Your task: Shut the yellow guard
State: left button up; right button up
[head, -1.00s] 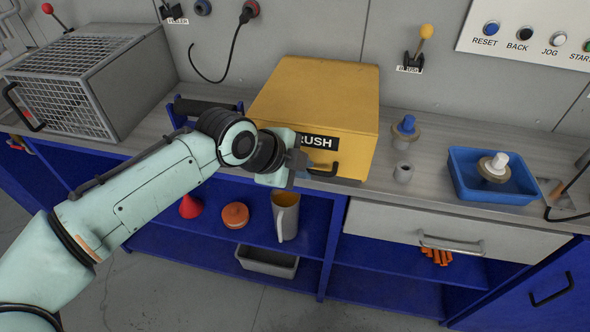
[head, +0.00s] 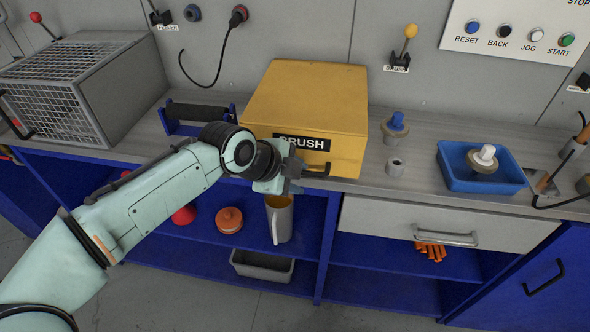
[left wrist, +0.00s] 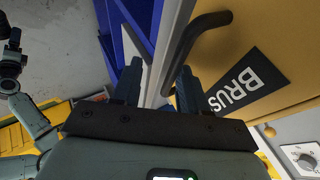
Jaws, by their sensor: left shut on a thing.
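The yellow guard (head: 310,97) is a box-like cover with a BRUSH label on its front, standing on the grey bench. Its dark bar handle (head: 318,171) is low on the front face. My left gripper (head: 292,180) is at the left end of this handle, just below the label. In the left wrist view the handle (left wrist: 205,32) runs down between the two fingers (left wrist: 158,90), which are shut on it. The fingers hide the gripped part. I cannot tell whether a gap remains under the guard.
A grey mesh cage (head: 75,85) stands at the left of the bench. Right of the guard are a blue-topped part (head: 396,124), a grey ring (head: 394,166) and a blue tray (head: 455,180). Blue shelves (head: 375,289) and a drawer (head: 385,216) lie below.

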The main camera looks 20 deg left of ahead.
pick_arm(q)
jog(key=p+v, duration=0.3)
jog(key=v, duration=1)
jog(key=shift+r, duration=0.2)
pick_arm(e)
jog(key=r, duration=0.1)
jog(key=a+r, duration=0.1)
jog(key=r, duration=0.1)
jog(key=a+r, duration=0.1)
jog(key=shift+s+a+r, duration=0.1)
jog(key=shift+s+r, duration=0.25)
jog(key=shift+s, duration=0.05)
pick_arm(q)
jog(key=shift+s, duration=0.1)
